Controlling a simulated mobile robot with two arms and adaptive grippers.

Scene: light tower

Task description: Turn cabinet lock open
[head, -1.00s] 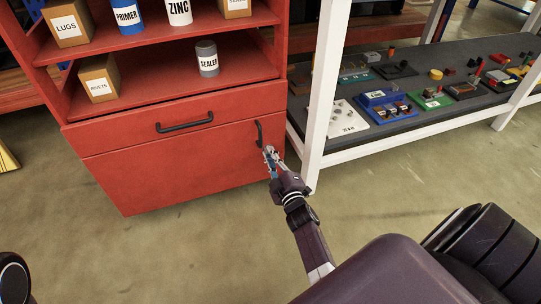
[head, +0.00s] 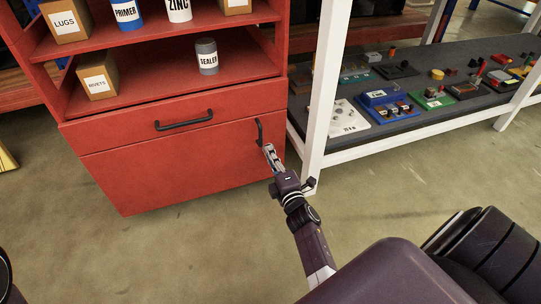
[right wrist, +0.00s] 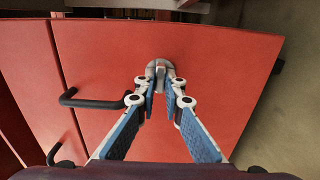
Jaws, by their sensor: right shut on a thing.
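The red cabinet (head: 170,165) stands ahead, its lower door closed. In the right wrist view, the grey round lock (right wrist: 158,66) with a raised knob sits on the red door (right wrist: 210,75). My right gripper (right wrist: 160,84) is shut on the lock knob, with its blue-padded fingers on either side. In the head view, my right gripper (head: 268,149) is at the door's right side, just below the black door handle (head: 259,132), and hides the lock. The door handle (right wrist: 92,102) also shows beside the fingers in the wrist view. My left gripper is not in view.
A drawer with a black handle (head: 184,123) lies above the door. The shelves hold boxes and cans, such as the sealer can (head: 207,57). A white-framed rack (head: 318,100) with several devices stands close on the right. The floor in front is clear.

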